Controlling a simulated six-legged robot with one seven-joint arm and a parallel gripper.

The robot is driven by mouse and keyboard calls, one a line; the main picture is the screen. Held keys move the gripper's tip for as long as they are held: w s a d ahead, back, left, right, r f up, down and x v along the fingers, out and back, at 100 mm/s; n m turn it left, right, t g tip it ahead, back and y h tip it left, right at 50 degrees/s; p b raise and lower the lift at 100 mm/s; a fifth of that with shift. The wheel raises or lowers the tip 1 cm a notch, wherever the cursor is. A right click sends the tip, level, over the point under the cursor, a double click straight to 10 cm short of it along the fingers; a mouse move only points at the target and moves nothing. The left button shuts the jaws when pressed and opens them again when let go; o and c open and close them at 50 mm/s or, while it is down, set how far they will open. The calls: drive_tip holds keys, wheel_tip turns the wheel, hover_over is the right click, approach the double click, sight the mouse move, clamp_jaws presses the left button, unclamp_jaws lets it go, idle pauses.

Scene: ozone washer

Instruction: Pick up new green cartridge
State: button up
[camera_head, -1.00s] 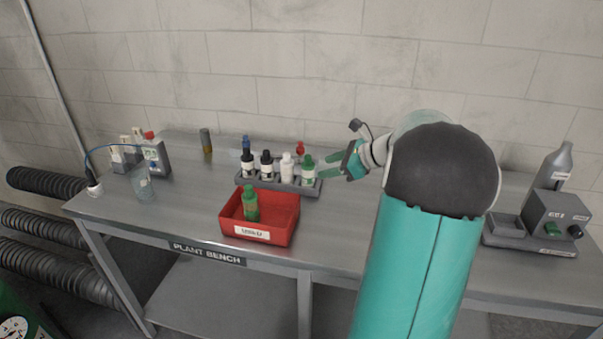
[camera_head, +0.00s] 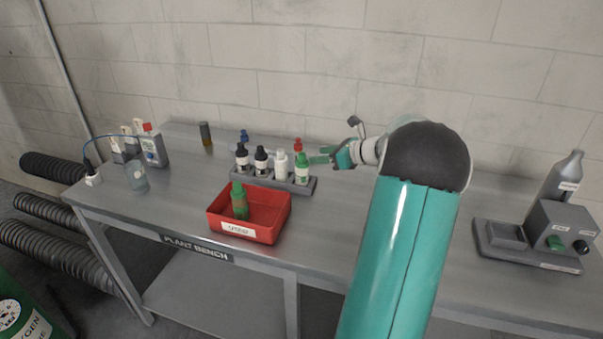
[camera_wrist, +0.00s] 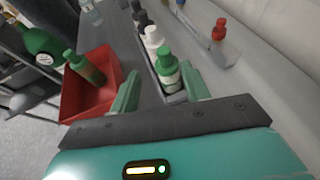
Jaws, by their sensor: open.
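The new green cartridge (camera_head: 303,169), green-topped with a white label, stands upright at the right end of a grey rack (camera_head: 312,187). In the wrist view the green cartridge (camera_wrist: 167,70) is ahead of and partly between my two green fingers. My gripper (camera_head: 328,159) is open beside the cartridge on its right in the head view; in the wrist view my gripper (camera_wrist: 160,88) holds nothing. Whether a finger touches the cartridge I cannot tell. Another green cartridge (camera_head: 239,203) leans in the red USED bin (camera_head: 272,239).
White (camera_head: 281,166) and dark cartridges (camera_head: 261,161) share the rack. A red-capped one (camera_head: 298,146) stands behind. A grey device (camera_head: 560,230) stands at the right, meters (camera_head: 153,150) at the left. The bench (camera_head: 330,230) is clear in front of the arm.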

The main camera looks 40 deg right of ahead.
sight(302, 154)
drive_tip(key=x, duration=0.8)
drive_tip(key=shift+w+d, duration=0.2)
drive_tip(key=shift+w, duration=0.1)
clamp_jaws()
